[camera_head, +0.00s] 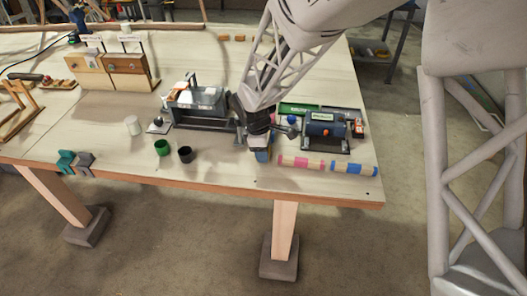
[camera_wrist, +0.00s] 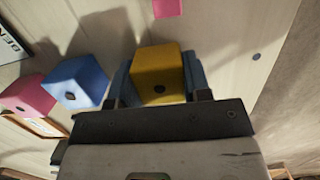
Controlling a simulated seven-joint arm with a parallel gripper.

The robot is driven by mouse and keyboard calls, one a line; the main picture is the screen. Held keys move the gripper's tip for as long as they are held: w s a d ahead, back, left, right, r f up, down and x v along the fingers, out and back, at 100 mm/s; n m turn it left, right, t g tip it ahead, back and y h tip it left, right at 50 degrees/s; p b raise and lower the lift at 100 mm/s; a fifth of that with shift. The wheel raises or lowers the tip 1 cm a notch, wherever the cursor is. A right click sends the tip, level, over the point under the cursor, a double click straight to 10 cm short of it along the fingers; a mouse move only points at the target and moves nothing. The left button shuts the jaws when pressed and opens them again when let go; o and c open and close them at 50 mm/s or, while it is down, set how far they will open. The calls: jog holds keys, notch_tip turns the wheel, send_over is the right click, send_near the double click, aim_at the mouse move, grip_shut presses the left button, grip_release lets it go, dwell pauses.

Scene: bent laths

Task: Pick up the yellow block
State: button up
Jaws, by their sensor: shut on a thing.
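The yellow block (camera_wrist: 158,72) sits between the two fingers of my gripper (camera_wrist: 158,98) in the wrist view. My gripper is shut on it, with a finger at its left and right sides. I cannot tell whether the block touches the table.
A blue block (camera_wrist: 78,82) and a pink block (camera_wrist: 28,95) are left of my gripper in the wrist view. The coloured row (camera_head: 325,165) lies along the table's front edge. Black (camera_head: 185,154) and green (camera_head: 161,147) cups stand left. A blue machine (camera_head: 325,129) stands behind the row.

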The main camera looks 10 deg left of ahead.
jog(key=shift+r, duration=0.15)
jog(key=shift+r, duration=0.55)
notch_tip(320, 180, up, 2)
jog(key=s+d, duration=0.3)
jog(key=s, duration=0.4)
jog(key=s+d+r, duration=0.1)
jog(key=s+d, duration=0.2)
jog(key=s, duration=0.4)
jog(key=shift+s+d+r, duration=0.25)
jog(key=shift+s+d, duration=0.05)
jog(key=shift+d, duration=0.05)
jog(key=shift+w, duration=0.1)
